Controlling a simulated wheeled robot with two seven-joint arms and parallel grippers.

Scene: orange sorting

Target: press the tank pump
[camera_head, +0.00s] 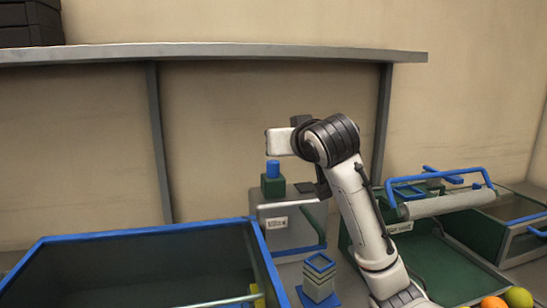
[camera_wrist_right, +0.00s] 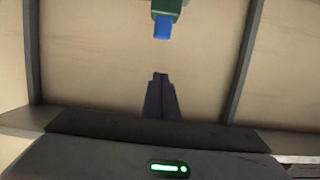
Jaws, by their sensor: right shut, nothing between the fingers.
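The tank (camera_head: 292,226) is a grey box with a white label. Its pump, a blue button (camera_head: 273,169) on a dark green block, stands upright on its top. In the right wrist view the blue button (camera_wrist_right: 162,28) hangs from the top edge, upside down. My right gripper (camera_wrist_right: 160,76) is shut and empty. Its fingertips line up with the button there, with a visible gap between them. In the head view my right wrist is just above and to the right of the button. The fingers are hard to make out there. My left gripper is not in view.
A large blue-rimmed bin (camera_head: 140,232) stands left of the tank. A small grey block on a blue base (camera_head: 319,280) is in front of it. A green tray and a blue-handled roller (camera_head: 450,202) are on the right. Oranges (camera_head: 493,302) lie at lower right.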

